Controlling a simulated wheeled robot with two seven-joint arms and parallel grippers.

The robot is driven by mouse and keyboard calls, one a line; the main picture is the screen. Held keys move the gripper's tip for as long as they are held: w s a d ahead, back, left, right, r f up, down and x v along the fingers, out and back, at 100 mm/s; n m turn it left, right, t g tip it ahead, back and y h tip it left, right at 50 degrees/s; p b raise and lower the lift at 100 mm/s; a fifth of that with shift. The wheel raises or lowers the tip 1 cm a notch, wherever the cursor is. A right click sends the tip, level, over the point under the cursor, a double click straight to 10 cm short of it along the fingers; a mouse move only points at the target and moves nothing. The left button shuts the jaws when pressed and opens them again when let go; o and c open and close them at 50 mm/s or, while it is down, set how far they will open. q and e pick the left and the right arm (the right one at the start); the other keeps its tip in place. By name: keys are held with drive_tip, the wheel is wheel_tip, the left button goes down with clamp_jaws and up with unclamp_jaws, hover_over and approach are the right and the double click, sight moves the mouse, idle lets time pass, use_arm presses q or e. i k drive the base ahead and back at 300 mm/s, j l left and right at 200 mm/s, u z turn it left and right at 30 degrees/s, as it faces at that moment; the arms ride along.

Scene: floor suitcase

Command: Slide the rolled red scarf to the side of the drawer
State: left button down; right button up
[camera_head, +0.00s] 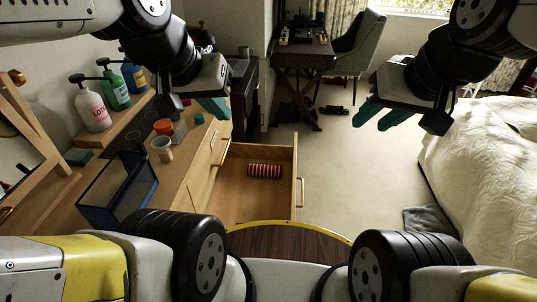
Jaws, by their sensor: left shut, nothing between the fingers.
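The rolled red scarf (265,171), banded with lighter stripes, lies in the open wooden drawer (240,204), toward its far wall and apart from the side walls as far as I can see. The drawer is pulled out from the wooden dresser (191,167) on the left. My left gripper (205,108) is above the dresser top, up and left of the drawer, shut and empty. My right gripper (402,120) hangs over the floor to the right of the drawer, away from the scarf. Its teal fingers are apart with nothing between them.
Pump bottles (92,106), small jars (162,150) and a blue-framed tray (118,190) stand on the dresser near my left arm. A bed (490,150) is at the right. A desk (300,58) and chair (358,45) stand behind.

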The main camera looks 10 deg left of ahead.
sight(255, 169)
drive_tip(key=i+l+u, duration=0.15)
drive_tip(key=l, duration=0.45)
drive_tip(key=l+u, duration=0.2)
drive_tip(key=l, duration=0.4)
drive_tip(key=i+l+u, duration=0.4)
drive_tip(key=l, duration=0.25)
drive_tip(key=i+l+u, duration=0.2)
drive_tip(key=l, duration=0.15)
drive_tip(key=i+l+u, duration=0.35)
drive_tip(key=i+l, duration=0.45)
